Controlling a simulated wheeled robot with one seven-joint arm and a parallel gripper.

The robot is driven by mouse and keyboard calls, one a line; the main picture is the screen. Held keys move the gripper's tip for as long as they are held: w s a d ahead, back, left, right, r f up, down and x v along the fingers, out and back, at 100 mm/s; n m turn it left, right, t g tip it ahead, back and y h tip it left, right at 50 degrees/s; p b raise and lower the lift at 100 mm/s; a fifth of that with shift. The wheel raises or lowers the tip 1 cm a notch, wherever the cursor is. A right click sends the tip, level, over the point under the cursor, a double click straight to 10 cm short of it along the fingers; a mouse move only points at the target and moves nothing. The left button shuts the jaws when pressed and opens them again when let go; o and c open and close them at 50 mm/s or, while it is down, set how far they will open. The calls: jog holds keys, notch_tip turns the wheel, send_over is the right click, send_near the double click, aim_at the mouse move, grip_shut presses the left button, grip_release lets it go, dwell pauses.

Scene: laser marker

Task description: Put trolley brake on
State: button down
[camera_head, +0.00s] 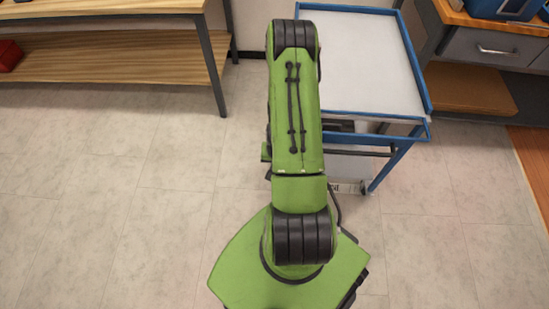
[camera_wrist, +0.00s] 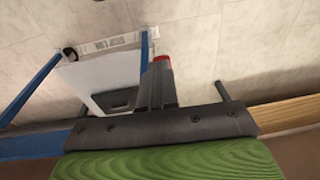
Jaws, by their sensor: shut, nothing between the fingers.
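The trolley (camera_head: 375,65) has a blue frame and a pale top. It stands at the upper right of the head view, partly hidden behind my green arm. In the wrist view its blue legs (camera_wrist: 38,90) and pale lower panel (camera_wrist: 85,80) show at the left. A small dark wheel (camera_wrist: 70,53) is by one leg. My gripper (camera_wrist: 159,66) is shut and empty, beside the trolley's right leg in the wrist view. A small red part (camera_wrist: 163,58) shows at the fingertips; I cannot tell whether they touch it. The head view hides my gripper behind the arm. The brake's state cannot be told.
A wooden workbench with a lower shelf (camera_head: 110,60) stands at the upper left. A grey drawer cabinet (camera_head: 490,48) stands right of the trolley. A pale labelled strip (camera_wrist: 105,43) lies low by the trolley. The tiled floor (camera_head: 110,200) is clear at left and front.

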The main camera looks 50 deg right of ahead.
jog(key=shift+a+f+b, duration=0.1)
jog(key=shift+f+b, duration=1.5)
jog(key=shift+f, duration=0.35)
jog(key=shift+s+f, duration=0.1)
